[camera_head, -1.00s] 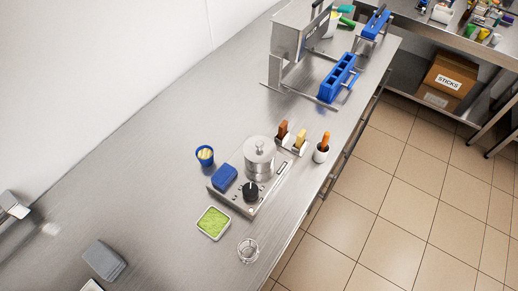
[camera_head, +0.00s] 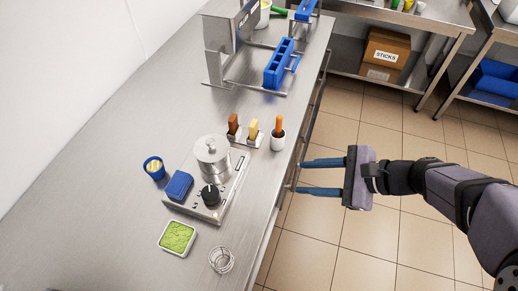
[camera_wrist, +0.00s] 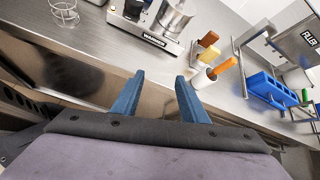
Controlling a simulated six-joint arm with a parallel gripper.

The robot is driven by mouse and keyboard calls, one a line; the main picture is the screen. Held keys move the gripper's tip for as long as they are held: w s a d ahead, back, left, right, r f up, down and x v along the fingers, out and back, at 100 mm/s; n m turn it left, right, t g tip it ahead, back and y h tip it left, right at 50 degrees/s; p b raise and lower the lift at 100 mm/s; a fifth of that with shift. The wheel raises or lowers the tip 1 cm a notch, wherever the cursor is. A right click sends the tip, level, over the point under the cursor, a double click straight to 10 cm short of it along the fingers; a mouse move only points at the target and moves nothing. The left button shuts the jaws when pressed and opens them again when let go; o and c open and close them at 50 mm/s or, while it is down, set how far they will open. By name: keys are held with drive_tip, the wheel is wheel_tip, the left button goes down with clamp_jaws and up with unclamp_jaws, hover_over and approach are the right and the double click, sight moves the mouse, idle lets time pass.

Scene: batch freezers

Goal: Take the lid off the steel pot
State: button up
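The steel pot (camera_head: 214,165) stands on a hot plate (camera_head: 229,191) on the steel counter. Its round steel lid (camera_head: 212,148) is on top, with a small knob in the middle. In the wrist view only the lower part of the pot (camera_wrist: 174,20) shows at the top edge; its lid is out of frame. My gripper (camera_head: 304,176) is open and empty, its two blue fingers spread apart. It is to the right of the pot, by the counter's front edge, pointing toward the counter. It also shows in the wrist view (camera_wrist: 158,94).
A white cup with an orange-handled tool (camera_head: 277,138) and a holder with brown and yellow bars (camera_head: 246,136) stand right of the pot.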

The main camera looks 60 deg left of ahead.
sight(198, 143)
drive_tip(key=s+a+m+g+y+b, duration=0.1)
drive_tip(key=s+a, duration=0.4)
drive_tip(key=s+a+r+m+g+y+b, duration=0.1)
drive_tip(key=s+a+g, duration=0.1)
drive_tip(key=s+a, duration=0.3)
drive_tip(key=s+a+m+g+y+b, duration=0.1)
drive_tip(key=s+a, duration=0.4)
drive_tip(key=a, duration=0.1)
drive_tip(key=shift+s+a+r+g, duration=0.15)
drive_tip(key=shift+a+r+g, duration=0.2)
drive_tip(key=shift+a+g, duration=0.05)
drive_tip(key=shift+p+x, duration=1.5)
drive_tip(key=shift+x, duration=1.6)
drive_tip(key=shift+s+a, duration=0.3)
drive_tip(key=shift+s, duration=0.05)
drive_tip(key=shift+c, duration=0.6)
clamp_jaws()
